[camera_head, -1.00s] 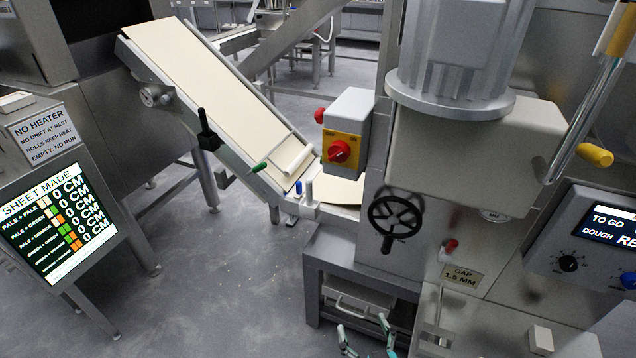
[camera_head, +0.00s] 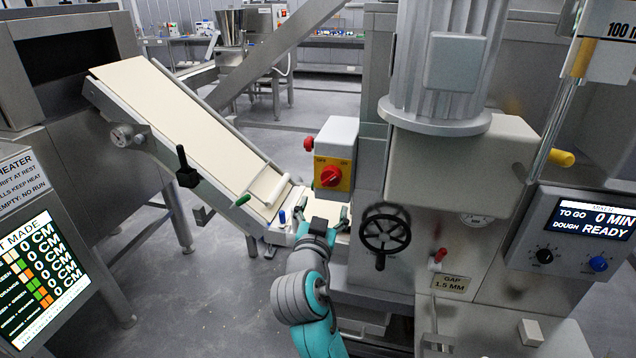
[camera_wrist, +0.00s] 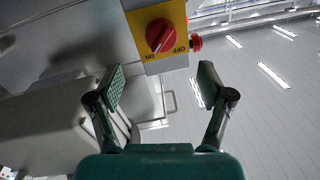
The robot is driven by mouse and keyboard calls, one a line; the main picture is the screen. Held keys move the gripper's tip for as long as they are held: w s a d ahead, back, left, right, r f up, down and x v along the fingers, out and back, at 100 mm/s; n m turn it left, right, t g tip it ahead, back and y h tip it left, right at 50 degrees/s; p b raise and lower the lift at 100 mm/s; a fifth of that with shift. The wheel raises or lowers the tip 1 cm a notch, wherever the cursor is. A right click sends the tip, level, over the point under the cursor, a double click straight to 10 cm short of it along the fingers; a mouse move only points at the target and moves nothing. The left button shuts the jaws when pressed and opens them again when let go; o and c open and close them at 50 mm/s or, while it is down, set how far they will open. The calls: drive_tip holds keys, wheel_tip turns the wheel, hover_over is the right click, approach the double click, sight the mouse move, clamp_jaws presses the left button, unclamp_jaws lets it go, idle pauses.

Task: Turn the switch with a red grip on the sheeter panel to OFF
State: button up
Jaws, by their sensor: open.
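The switch is a red rotary grip (camera_head: 331,176) on a yellow plate (camera_head: 320,164), on the front of a white and grey box. In the wrist view the red grip (camera_wrist: 160,36) is at the top centre, with ON and OFF printed below it. A pale line on the grip seems to lean toward ON, but this is hard to be sure of. My gripper (camera_head: 319,213) is below the box in the head view, apart from the switch. In the wrist view my gripper (camera_wrist: 161,74) is open and empty, its fingers spread on either side below the grip.
A red button (camera_head: 308,143) sticks out of the box's side; it shows in the wrist view (camera_wrist: 196,43). A black handwheel (camera_head: 385,231) and a small red-capped lever (camera_head: 440,255) are to the right. The conveyor (camera_head: 180,120) slopes down at left.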

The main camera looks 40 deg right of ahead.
sight(330, 180)
drive_tip(key=x, duration=1.1)
drive_tip(key=shift+r, duration=0.4)
drive_tip(key=c, duration=1.2)
